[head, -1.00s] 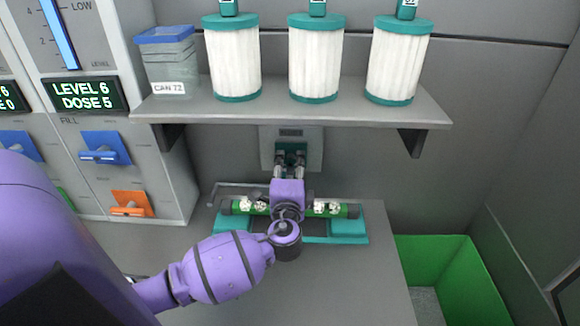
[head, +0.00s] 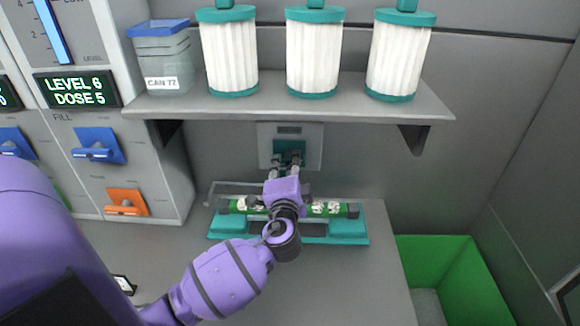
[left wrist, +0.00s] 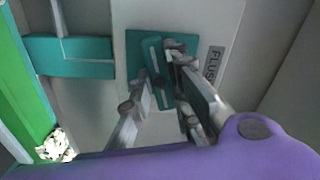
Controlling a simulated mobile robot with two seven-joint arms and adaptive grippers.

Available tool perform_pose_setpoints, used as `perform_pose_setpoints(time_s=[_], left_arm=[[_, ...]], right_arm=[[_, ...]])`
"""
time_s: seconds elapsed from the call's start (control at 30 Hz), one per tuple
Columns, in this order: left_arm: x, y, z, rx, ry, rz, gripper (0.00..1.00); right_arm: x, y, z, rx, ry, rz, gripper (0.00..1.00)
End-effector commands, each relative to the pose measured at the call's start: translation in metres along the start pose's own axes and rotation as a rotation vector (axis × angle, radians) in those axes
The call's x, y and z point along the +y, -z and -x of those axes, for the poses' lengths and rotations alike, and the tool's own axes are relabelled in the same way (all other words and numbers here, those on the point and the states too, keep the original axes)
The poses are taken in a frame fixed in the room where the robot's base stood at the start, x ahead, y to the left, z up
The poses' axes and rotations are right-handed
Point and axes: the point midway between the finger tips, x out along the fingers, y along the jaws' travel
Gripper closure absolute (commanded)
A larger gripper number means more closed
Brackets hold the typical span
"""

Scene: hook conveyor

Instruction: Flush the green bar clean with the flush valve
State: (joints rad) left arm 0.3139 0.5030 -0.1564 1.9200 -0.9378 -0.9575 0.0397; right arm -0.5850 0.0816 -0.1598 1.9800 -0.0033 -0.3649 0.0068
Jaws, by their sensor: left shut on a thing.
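The green bar (head: 334,210) lies across a teal cradle (head: 350,232) on the bench, with whitish clumps on it to both sides of my arm. Its middle is hidden behind my wrist. The flush valve (head: 290,148) is a teal fitting on a grey wall plate above the bar. In the left wrist view the valve's teal handle (left wrist: 156,62) stands tilted beside a label reading "FLUS". My left gripper (head: 289,162) reaches over the bar and is shut on this handle, with its fingers (left wrist: 165,85) on either side. My right gripper is not in view.
A shelf (head: 290,106) above carries several white-and-teal filters (head: 314,55) and a blue-lidded can (head: 162,58). A dosing panel with blue (head: 98,145) and orange (head: 127,202) levers stands left. A green bin (head: 450,260) is at right. The bench front right is clear.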

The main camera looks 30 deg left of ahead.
Motion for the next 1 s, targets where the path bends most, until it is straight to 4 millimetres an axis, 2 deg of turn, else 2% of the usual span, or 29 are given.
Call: perform_pose_setpoints(time_s=[0.03, 0.6, 1.0], left_arm=[[0.005, -0.002, 0.001, -0.004, -0.005, 0.047, 1.0], [0.004, -0.001, 0.0, -0.004, -0.002, 0.59, 1.0], [0.001, 0.0, 0.0, -0.001, -0.001, 0.902, 1.0]], right_arm=[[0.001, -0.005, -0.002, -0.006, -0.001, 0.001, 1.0], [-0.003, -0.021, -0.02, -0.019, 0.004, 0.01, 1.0], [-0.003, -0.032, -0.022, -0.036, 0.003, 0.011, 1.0]])
